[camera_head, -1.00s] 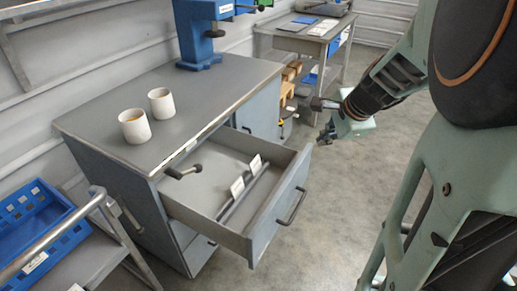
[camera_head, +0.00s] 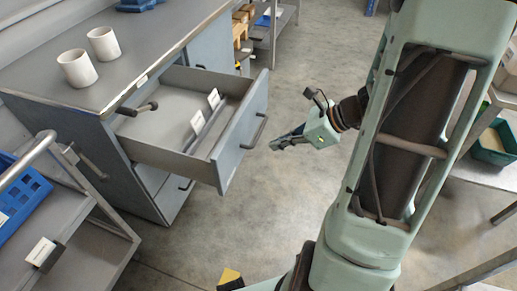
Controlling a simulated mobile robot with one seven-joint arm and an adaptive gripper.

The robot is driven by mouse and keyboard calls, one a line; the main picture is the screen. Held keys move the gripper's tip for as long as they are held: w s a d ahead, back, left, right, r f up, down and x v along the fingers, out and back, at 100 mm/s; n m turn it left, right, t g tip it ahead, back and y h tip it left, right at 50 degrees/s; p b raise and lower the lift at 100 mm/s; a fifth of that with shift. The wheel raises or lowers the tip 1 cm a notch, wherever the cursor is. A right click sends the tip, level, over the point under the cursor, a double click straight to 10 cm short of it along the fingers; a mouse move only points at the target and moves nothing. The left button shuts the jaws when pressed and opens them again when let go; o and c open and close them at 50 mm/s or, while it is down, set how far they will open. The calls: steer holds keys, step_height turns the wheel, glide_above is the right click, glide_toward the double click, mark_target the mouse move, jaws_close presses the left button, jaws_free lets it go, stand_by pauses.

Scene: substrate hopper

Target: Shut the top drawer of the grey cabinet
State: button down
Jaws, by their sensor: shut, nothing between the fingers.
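The grey cabinet (camera_head: 70,123) stands at the left. Its top drawer (camera_head: 237,133) is pulled well out, with a dark bar handle (camera_head: 254,132) on its front. Inside the drawer are two small white cards (camera_head: 205,111) on a dark divider. My gripper (camera_head: 272,146) is shut and empty, just to the right of the drawer front. It points left towards the handle, and a small gap shows between them in the picture.
Two white cups (camera_head: 90,55) and part of a blue device (camera_head: 138,4) are on the cabinet top. A metal cart (camera_head: 85,215) with a blue crate (camera_head: 22,190) is at the lower left. A bench with a green bin (camera_head: 492,150) is at the right. Floor in front of the drawer is clear.

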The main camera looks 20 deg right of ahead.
mark_target(234, 151)
steer(key=b+x, duration=0.1)
steer(key=x, duration=0.2)
steer(key=a+r+b+x, duration=0.1)
steer(key=x, duration=0.3)
steer(key=b+x, duration=0.1)
steer(key=x, duration=0.3)
steer(key=shift+w+a+r, duration=0.1)
steer(key=shift+w+a, duration=0.2)
steer(key=shift+w, duration=0.2)
steer(key=shift+w+a, duration=0.4)
steer(key=shift+w+a+r, duration=0.1)
steer(key=shift+w+a, duration=0.2)
steer(key=shift+a, duration=0.15)
steer(key=w+a+p, duration=0.3)
steer(key=w+a, duration=0.7)
steer(key=a, duration=0.4)
steer(key=w+a+p, duration=0.3)
steer(key=w+a, duration=0.7)
steer(key=a, duration=0.4)
steer(key=shift+w+r, duration=0.15)
steer(key=shift+r, duration=0.1)
steer(key=shift+d, duration=0.1)
